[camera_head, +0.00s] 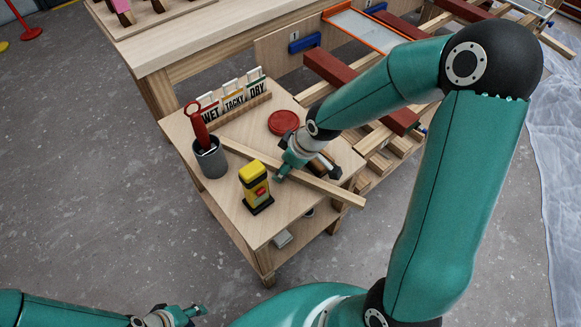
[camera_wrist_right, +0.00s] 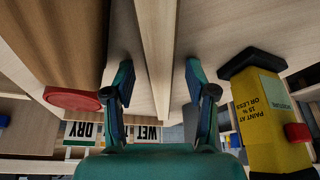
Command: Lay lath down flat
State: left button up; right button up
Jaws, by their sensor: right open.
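The lath (camera_head: 325,187) is a pale wooden strip lying across the small table (camera_head: 225,175), with one end past the table's right edge. Whether it rests fully flat cannot be told. My right gripper (camera_head: 284,172) is over its middle. In the right wrist view the lath (camera_wrist_right: 155,45) runs between the two open fingers of this gripper (camera_wrist_right: 158,78), with a gap on each side. My left gripper (camera_head: 188,315) is low at the bottom left, away from the table; its finger gap is unclear.
A grey cup (camera_head: 210,160) holds a red-handled tool. WET, TACKY, DRY cards (camera_head: 233,100) stand behind, near a red disc (camera_head: 283,122). Racked battens (camera_head: 340,75) lie behind my right arm.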

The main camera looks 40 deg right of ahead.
jog(key=shift+c, duration=0.3)
grip_shut()
jog(key=shift+r, duration=0.1)
